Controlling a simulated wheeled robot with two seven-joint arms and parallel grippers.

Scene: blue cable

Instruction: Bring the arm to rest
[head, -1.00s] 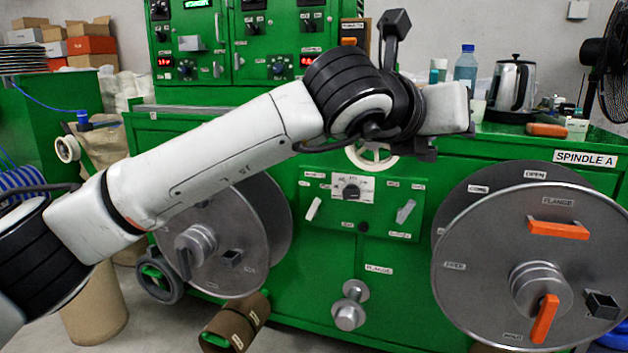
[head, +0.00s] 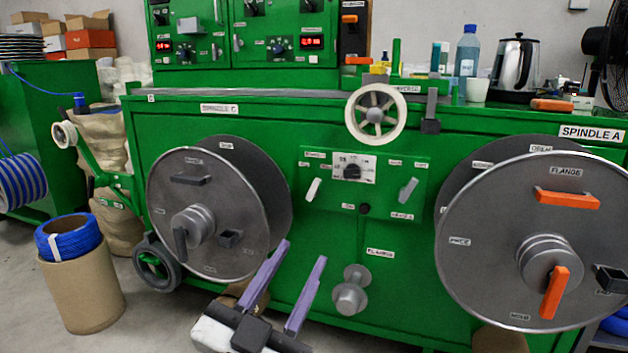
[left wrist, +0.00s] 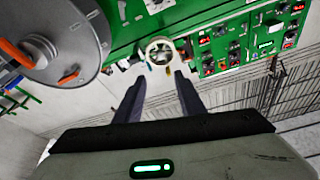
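My left gripper (head: 285,288) shows at the bottom middle of the head view, in front of the green machine. Its two purple-grey fingers stand well apart and point up, with nothing between them. In the left wrist view the same fingers (left wrist: 162,92) are apart and empty, with the white handwheel beyond them. The rest of the left arm is mostly below the head view's edge. My right gripper is in neither view. A coil of blue cable (head: 68,238) sits on a cardboard drum (head: 83,290) at the lower left.
The green machine (head: 330,225) carries a left grey reel (head: 205,255), a right grey reel (head: 490,215) with orange handles, and a white handwheel (head: 375,114). A bottle (head: 467,55) and a kettle (head: 514,65) stand on its top. Grey floor is open at the lower left.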

